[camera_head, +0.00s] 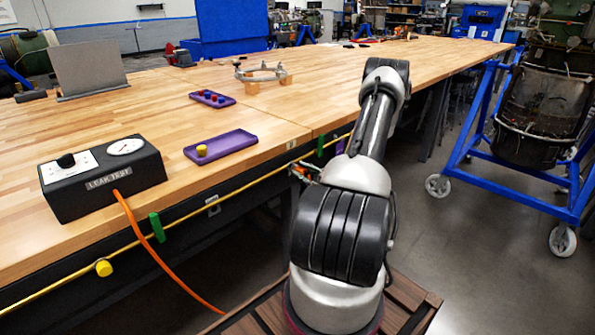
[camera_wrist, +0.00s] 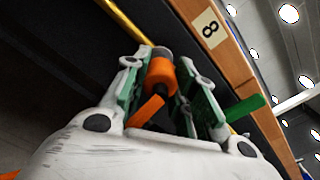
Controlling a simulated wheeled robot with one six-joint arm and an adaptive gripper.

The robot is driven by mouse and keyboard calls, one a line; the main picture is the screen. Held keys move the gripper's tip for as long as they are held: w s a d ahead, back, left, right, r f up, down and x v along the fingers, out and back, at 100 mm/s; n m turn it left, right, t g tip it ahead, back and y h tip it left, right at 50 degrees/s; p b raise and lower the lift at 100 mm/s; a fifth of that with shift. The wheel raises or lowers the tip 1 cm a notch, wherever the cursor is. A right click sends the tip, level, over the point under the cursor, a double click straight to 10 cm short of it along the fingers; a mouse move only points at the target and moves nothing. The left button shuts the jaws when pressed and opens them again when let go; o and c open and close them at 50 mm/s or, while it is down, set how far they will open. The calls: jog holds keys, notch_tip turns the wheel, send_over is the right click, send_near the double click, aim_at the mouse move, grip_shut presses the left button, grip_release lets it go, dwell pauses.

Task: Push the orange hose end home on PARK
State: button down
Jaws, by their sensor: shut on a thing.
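The orange hose end (camera_wrist: 161,78) sits between the green-padded fingers of my gripper (camera_wrist: 166,62) in the wrist view, and the fingers are shut on it. A grey round piece shows at its far tip, near the yellow line; I cannot tell whether it is seated on a fitting. In the head view my gripper (camera_head: 304,172) is small and partly hidden, at the bench's front edge. The orange hose (camera_head: 160,260) runs from the black LEAK TEST box (camera_head: 103,178) down toward the floor. No PARK label is readable.
A yellow line (camera_head: 60,289) runs along the bench front with a yellow knob (camera_head: 104,268) and green clips (camera_head: 156,227). A figure 8 label (camera_wrist: 210,29) is on the bench edge. Purple trays (camera_head: 221,145) lie on top. A blue wheeled stand (camera_head: 515,180) is at right.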

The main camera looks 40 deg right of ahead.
aim_at(305, 173)
jog(key=shift+s, duration=0.3)
jog(key=shift+s+d, duration=0.1)
jog(key=shift+s, duration=1.25)
jog(key=shift+s+d, duration=0.1)
